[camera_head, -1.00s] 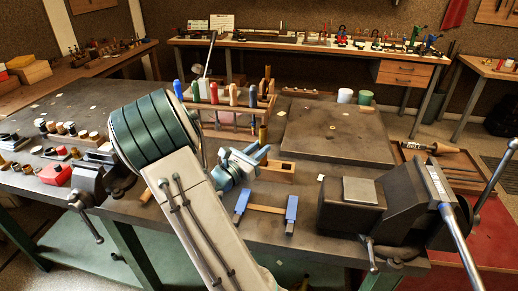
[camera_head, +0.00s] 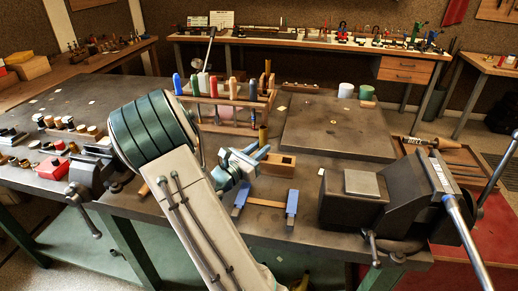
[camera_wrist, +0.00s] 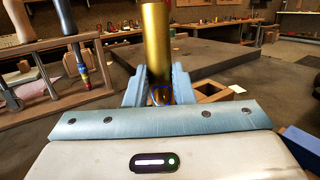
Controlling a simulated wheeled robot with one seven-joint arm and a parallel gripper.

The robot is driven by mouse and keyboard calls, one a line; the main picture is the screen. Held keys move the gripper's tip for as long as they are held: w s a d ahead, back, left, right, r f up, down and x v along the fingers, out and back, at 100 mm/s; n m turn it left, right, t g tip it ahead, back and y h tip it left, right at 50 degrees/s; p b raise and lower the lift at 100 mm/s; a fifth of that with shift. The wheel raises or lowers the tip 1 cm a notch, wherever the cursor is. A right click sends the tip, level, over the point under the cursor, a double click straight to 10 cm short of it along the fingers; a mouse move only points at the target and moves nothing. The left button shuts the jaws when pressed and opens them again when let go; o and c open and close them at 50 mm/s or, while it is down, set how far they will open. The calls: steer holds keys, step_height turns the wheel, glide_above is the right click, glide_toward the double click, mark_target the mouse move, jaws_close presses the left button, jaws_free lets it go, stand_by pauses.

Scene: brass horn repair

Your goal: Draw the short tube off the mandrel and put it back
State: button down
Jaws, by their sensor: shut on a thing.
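A brass-coloured tube (camera_wrist: 155,45) stands upright between the pale blue fingers of my gripper (camera_wrist: 158,92) in the wrist view. The fingers are shut on its lower part. In the head view the tube (camera_head: 262,135) shows as a thin upright at the tips of my gripper (camera_head: 262,154). Something brown and shiny shows low between the fingers, but I cannot tell it apart from the tube's end. No separate mandrel can be made out. A wooden block (camera_head: 281,164) with an opening sits just right of the gripper; it also shows in the wrist view (camera_wrist: 213,93).
A wooden rack (camera_head: 225,108) of coloured-handled tools stands behind the gripper. A low support with blue ends (camera_head: 266,203) lies in front. A large vise (camera_head: 385,205) is at right, a smaller vise (camera_head: 88,178) at left. A raised dark slab (camera_head: 335,130) lies behind right.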

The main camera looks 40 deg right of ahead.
steer(key=shift+f+b, duration=0.35)
steer(key=shift+f, duration=0.25)
steer(key=c, duration=1.2)
jaws_free()
steer(key=shift+o, duration=0.2)
steer(key=shift+a, duration=0.1)
steer(key=b+v, duration=0.1)
steer(key=v, duration=1.2)
steer(key=shift+a+r, duration=0.1)
steer(key=shift+a, duration=0.25)
